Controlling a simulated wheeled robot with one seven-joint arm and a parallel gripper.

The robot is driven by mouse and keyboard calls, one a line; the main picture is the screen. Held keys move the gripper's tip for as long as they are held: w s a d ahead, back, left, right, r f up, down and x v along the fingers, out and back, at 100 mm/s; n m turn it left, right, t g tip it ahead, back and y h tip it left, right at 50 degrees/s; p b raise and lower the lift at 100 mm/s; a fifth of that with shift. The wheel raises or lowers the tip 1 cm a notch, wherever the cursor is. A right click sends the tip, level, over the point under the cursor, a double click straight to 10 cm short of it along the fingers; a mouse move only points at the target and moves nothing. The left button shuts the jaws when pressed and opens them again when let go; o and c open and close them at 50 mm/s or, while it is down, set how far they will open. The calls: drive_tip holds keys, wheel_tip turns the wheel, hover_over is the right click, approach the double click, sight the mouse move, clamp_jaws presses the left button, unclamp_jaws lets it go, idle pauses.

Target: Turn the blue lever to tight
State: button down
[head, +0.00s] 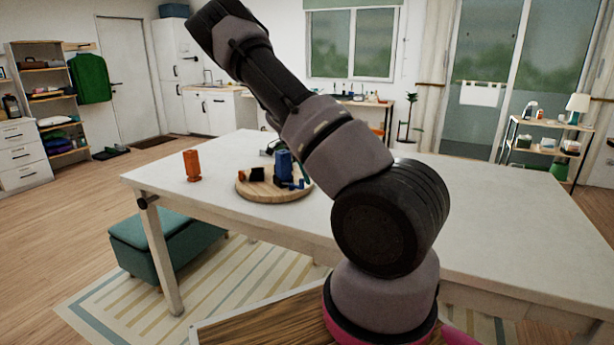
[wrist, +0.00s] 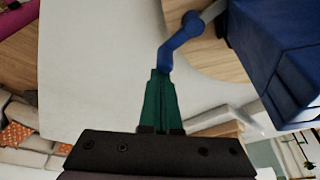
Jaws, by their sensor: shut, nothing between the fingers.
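A blue block-like thing (head: 284,164) stands on a round wooden board (head: 262,196) on the white table in the head view. In the wrist view its large blue body (wrist: 275,50) fills the upper right. A blue lever (wrist: 182,41) with a rounded joint and a bent end sticks out to the left of it. My gripper (wrist: 160,72) has green fingers close together, with nothing between them. The fingertips are right at the lever's bent lower end; I cannot tell whether they touch it. My gripper does not show clearly in the head view.
An orange cylinder-like thing (head: 192,166) stands on the white table (head: 500,215) left of the board. Small black things (head: 257,174) sit on the board beside the blue body. The table's right side is clear. A teal bench (head: 160,248) stands below its left end.

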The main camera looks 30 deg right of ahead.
drive_tip(key=shift+s+a+m+g, duration=0.25)
drive_tip(key=shift+a+m+g, duration=0.1)
drive_tip(key=shift+m, duration=0.55)
drive_tip(key=shift+w+a, duration=0.3)
drive_tip(key=shift+w, duration=0.45)
